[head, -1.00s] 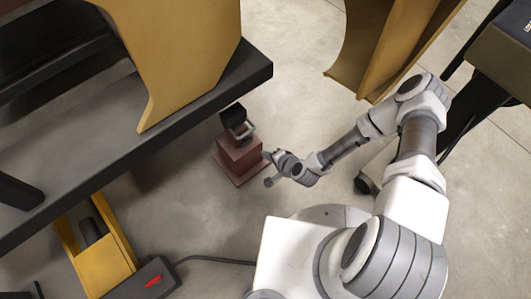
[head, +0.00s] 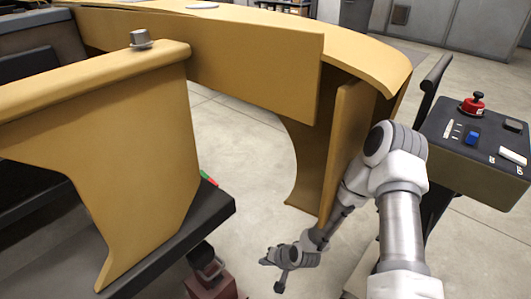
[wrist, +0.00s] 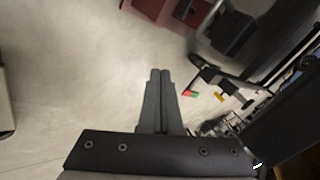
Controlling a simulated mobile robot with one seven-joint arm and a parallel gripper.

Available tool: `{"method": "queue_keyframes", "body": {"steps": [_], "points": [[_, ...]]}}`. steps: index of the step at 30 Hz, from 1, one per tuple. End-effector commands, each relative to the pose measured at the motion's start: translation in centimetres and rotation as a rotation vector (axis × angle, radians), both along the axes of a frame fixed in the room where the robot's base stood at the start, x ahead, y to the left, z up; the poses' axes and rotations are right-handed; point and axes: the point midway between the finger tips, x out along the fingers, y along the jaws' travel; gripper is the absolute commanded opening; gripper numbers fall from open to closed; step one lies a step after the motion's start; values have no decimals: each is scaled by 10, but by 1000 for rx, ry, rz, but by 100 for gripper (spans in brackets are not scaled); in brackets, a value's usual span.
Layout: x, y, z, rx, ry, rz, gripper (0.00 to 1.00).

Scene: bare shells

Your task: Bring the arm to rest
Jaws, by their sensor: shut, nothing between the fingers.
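My gripper (head: 275,268) is low over the floor in the head view, in front of the yellow curved desk. In the wrist view its two dark fingers (wrist: 160,72) lie together with nothing between them. The arm bends down from the right side of the head view. Bare concrete floor lies beyond the fingertips in the wrist view.
A dark red block (head: 210,284) stands on the floor left of my gripper. A yellow shell panel (head: 150,150) rises at the left, and a curved yellow desk (head: 375,62) stands behind. A dark cart (head: 480,160) with a red button (head: 473,103) stands right.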

Motion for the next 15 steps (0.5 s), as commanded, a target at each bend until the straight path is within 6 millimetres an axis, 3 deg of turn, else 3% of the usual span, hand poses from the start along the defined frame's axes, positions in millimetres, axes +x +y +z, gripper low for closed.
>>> {"method": "queue_keyframes", "body": {"steps": [6, 15], "points": [[22, -36, 62, -159, -33, 87, 0], [31, -79, 156, -351, -59, 153, 0]]}}
